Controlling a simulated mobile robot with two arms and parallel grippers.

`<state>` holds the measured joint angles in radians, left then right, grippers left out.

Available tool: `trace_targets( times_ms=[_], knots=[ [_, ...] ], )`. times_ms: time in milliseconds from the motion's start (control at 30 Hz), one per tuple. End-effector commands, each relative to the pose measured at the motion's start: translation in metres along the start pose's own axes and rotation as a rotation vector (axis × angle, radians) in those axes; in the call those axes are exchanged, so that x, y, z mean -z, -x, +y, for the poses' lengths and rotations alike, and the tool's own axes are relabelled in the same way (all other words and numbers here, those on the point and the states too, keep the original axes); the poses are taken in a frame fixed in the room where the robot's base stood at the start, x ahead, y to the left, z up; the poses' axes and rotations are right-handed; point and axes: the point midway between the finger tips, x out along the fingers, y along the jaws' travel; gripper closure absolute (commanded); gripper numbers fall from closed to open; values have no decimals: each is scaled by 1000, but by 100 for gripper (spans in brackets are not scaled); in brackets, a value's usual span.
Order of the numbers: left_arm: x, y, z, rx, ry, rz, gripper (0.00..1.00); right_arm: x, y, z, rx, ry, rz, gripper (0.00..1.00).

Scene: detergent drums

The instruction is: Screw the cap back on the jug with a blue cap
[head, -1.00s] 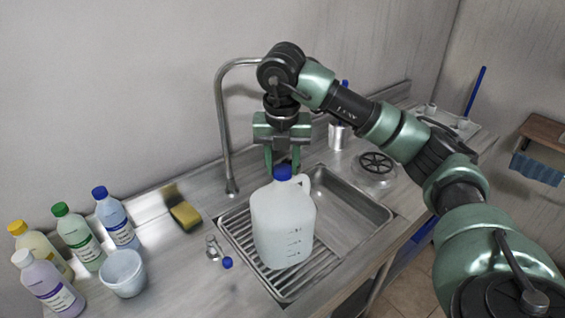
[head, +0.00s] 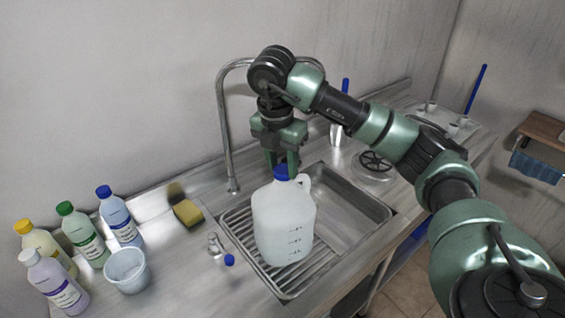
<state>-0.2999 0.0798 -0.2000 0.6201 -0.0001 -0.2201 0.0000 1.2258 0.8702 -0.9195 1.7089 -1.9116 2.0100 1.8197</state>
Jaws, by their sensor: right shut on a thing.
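The white translucent jug (head: 284,222) stands upright on the ribbed drainer beside the sink basin, its handle toward the right. The blue cap (head: 281,172) sits at the jug's mouth; I cannot tell how far it is threaded. My right gripper (head: 282,164) points straight down over the jug's neck and is shut on the blue cap, with its green fingers at the cap's sides and back. The contact is partly hidden behind the cap. My left gripper is out of view.
A tap (head: 224,130) arches behind the jug. Several capped bottles (head: 120,219) and a white tub (head: 127,270) stand at the left. The basin (head: 345,205) is empty.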

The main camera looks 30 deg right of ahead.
Motion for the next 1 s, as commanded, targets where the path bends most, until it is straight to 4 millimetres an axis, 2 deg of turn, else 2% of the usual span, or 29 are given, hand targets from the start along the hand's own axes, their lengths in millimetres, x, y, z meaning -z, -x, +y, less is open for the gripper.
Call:
trace_targets(
  times_ms=[433,467,533,567,767,800,867,1000],
  knots=[
    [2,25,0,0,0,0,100,2,-2,-1,66,-332,3,100],
    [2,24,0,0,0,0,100,3,-4,-1,67,-344,3,58],
    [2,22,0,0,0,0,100,2,-5,-1,65,-340,2,39],
    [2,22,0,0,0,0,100,2,-4,-1,64,-339,2,35],
    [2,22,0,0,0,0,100,1,-2,0,58,-340,1,35],
    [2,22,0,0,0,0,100,1,-2,0,57,-340,0,33],
    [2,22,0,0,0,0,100,1,-2,0,56,-340,0,17],
    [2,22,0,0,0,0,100,0,-1,1,55,-340,0,17]
  ],
)
